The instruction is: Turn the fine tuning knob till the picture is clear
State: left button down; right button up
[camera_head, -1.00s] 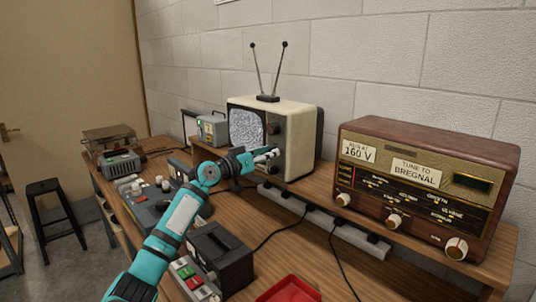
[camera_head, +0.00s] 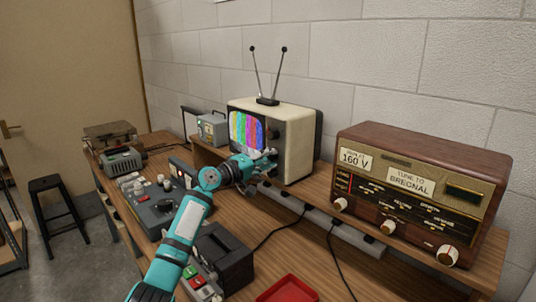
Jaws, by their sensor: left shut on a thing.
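The cream television (camera_head: 296,124) stands on the raised shelf against the wall, with its two-rod antenna on top. Its screen (camera_head: 246,132) shows upright colour bars. A dark upper knob (camera_head: 273,133) shows on its front panel, right of the screen. My left gripper (camera_head: 266,162) is at the lower part of that panel and is shut on a knob there. The gripper hides most of the fine tuning knob, so its turn angle cannot be seen. My right gripper is not in view.
A wooden radio (camera_head: 425,165) with paper labels stands on the shelf at right. Below are a red tray (camera_head: 289,290), a dark box with coloured buttons (camera_head: 221,256) and a grey control panel (camera_head: 155,205). Black cables cross the bench. A stool (camera_head: 57,208) stands at left.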

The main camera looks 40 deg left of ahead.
pick_arm(q)
jog(key=shift+r+n+p, duration=0.1)
jog(key=shift+n+p, duration=0.35)
jog(key=shift+n, duration=0.45)
jog(key=c, duration=1.1)
grip_release()
jog(key=shift+a, duration=0.1)
jog(key=shift+o, duration=0.2)
jog(key=shift+s, duration=0.15)
jog(key=s+a, duration=0.1)
jog(key=s, duration=1)
jog(key=shift+s, duration=0.4)
jog(key=shift+f, duration=0.2)
